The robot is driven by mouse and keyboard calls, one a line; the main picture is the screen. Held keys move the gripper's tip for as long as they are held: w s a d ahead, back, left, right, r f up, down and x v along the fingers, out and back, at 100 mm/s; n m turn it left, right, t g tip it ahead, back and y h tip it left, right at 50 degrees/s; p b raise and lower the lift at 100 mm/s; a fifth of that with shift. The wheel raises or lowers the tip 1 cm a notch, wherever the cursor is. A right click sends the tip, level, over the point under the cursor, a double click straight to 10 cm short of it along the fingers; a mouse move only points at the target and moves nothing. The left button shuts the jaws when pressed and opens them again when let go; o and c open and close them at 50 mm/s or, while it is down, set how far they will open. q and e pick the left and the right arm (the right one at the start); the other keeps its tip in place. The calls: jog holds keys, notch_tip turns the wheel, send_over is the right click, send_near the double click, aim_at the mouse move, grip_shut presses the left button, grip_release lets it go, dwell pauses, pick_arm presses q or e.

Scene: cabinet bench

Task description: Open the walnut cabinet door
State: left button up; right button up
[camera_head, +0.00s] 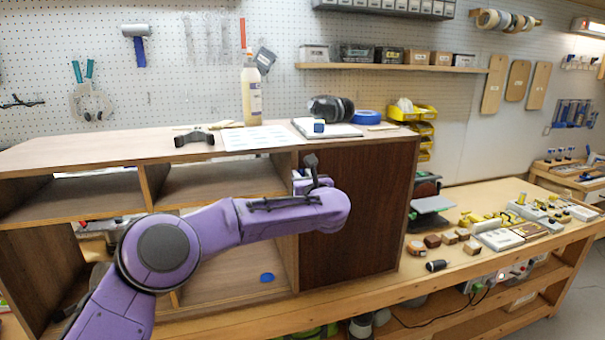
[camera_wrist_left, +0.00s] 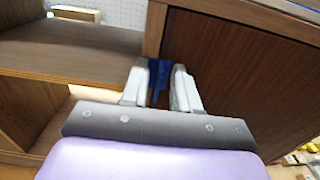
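The walnut cabinet door (camera_head: 358,215) is a dark brown panel at the right of the cabinet, and it looks shut. It also fills the right of the left wrist view (camera_wrist_left: 235,75). A blue handle (camera_wrist_left: 158,78) stands at the door's left edge. My left gripper (camera_wrist_left: 160,88) is at this edge, its two pale fingers apart on either side of the handle. A dark strip shows between the handle and the right finger, so it looks open. In the head view, my purple wrist partly hides the gripper (camera_head: 303,178) and the handle. My right gripper is not in view.
The cabinet's open shelves (camera_head: 215,185) lie left of the door, with a blue round piece (camera_head: 267,277) inside. A bottle (camera_head: 251,92), a paper sheet and ear muffs (camera_head: 331,108) stand on top. Small blocks and tools lie on the bench (camera_head: 450,260) to the right.

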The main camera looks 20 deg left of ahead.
pick_arm(q)
jog(key=shift+w+f, duration=0.1)
jog(key=c, duration=0.3)
grip_shut()
dwell(0.9)
